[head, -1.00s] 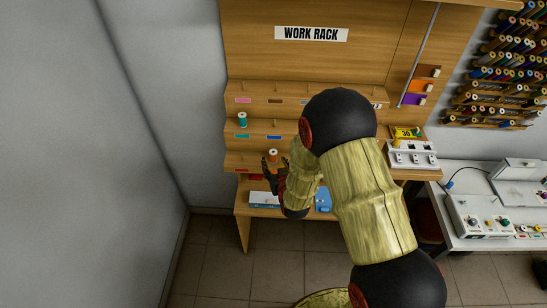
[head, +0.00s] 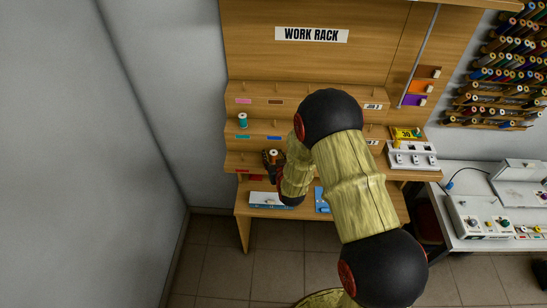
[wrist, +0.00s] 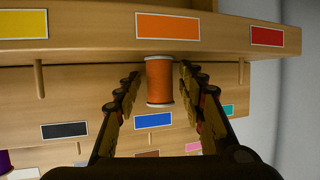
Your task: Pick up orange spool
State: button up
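The orange spool (wrist: 159,80) stands on the rack's lower shelf and shows between the two fingers of my gripper (wrist: 158,82) in the wrist view. The fingers are apart, one on each side of it, with a small gap visible on both sides. An orange label (wrist: 167,27) is on the shelf edge by the spool. In the head view the spool (head: 273,154) shows only its top, at my gripper (head: 272,160), and the fingers are partly hidden there.
A teal spool (head: 242,120) stands on a higher shelf of the work rack (head: 300,55). Yellow (wrist: 22,24), red (wrist: 267,36) and blue (wrist: 153,121) labels mark other places, with bare pegs near them. A white-topped box (head: 412,155) is at the right.

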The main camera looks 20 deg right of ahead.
jog(key=c, duration=0.8)
jog(key=shift+c, duration=0.4)
